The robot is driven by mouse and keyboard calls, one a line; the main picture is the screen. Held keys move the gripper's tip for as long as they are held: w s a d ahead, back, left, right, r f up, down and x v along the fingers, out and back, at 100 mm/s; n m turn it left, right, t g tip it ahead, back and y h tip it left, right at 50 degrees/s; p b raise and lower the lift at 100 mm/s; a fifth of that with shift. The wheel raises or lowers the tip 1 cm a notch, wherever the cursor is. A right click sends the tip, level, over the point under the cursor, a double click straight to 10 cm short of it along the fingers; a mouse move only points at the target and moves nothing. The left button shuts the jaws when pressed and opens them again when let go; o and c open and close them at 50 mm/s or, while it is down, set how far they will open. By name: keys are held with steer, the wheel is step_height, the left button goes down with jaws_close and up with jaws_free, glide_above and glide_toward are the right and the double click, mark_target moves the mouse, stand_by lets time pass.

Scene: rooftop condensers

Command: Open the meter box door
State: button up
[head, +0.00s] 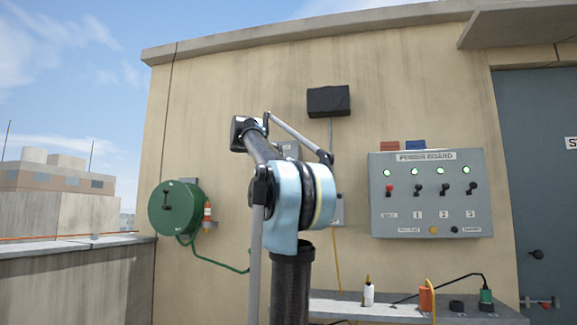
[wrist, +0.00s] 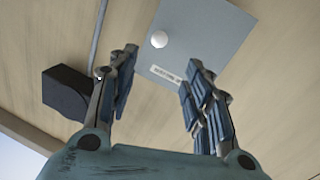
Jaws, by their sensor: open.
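The meter box (wrist: 205,40) appears in the wrist view as a flat grey door with a round white knob (wrist: 159,40) and a small printed label (wrist: 165,74). The door looks closed. My gripper (wrist: 161,60) is open, with its two fingers apart and nothing between them. The knob shows in the gap beyond the fingertips, apart from them. In the head view a piece of a grey box (head: 291,149) shows behind my arm, probably the same meter box; most of it is hidden. My gripper cannot be made out there.
A black box (head: 328,101) is on the wall nearby and shows at left in the wrist view (wrist: 66,92). A pipe (wrist: 97,40) runs beside the door. A green hose reel (head: 176,208), a control board (head: 430,194) and a shelf (head: 385,311) with bottles stand around.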

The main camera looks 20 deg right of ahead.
steer(key=x, duration=1.6)
steer(key=shift+f, duration=0.15)
steer(key=shift+s, duration=0.1)
jaws_close()
steer(key=shift+d, duration=0.2)
steer(key=shift+a, duration=0.1)
